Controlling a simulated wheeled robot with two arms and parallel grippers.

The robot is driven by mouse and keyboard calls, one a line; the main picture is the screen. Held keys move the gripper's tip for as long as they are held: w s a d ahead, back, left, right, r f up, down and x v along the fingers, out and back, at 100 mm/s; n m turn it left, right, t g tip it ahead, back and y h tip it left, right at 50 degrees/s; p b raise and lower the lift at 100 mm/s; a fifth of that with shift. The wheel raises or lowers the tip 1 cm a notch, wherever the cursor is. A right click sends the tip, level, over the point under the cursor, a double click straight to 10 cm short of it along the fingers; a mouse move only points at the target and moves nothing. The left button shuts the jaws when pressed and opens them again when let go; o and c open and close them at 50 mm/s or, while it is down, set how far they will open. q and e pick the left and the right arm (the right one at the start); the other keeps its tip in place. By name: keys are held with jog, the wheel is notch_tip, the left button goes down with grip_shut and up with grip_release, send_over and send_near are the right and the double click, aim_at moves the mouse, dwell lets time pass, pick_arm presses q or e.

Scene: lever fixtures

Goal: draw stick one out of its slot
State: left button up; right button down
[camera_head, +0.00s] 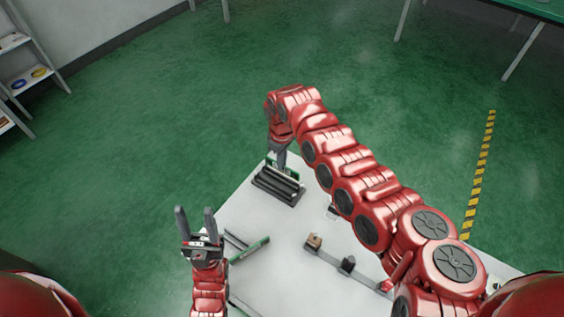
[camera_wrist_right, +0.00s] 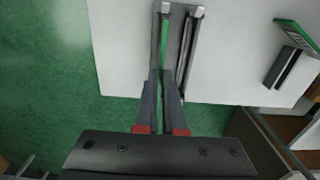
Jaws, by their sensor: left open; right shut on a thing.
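A dark slotted fixture with long black bars (camera_head: 275,188) and a green strip sits at the far corner of the white table in the head view. In the right wrist view the fixture shows as two long bars with pale ends, with a green strip (camera_wrist_right: 165,45) beside the left one. My right gripper (camera_head: 281,160) reaches down to the fixture. In the right wrist view its fingers (camera_wrist_right: 162,88) are closed on a stick at the fixture; the fingers partly hide it, and no label shows. My left gripper (camera_head: 196,215) is open and empty near the table's left edge.
A second fixture with a green plate (camera_head: 254,247) and dark bars stands near my left gripper. A grey bar with a brown block (camera_head: 314,241) and a dark block (camera_head: 347,264) lies at the middle of the white table (camera_head: 290,270). My right arm covers the table's right side.

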jog(key=shift+r, duration=0.4)
jog(key=shift+r, duration=0.1)
jog(key=shift+r+p, duration=0.6)
jog(key=shift+r, duration=0.25)
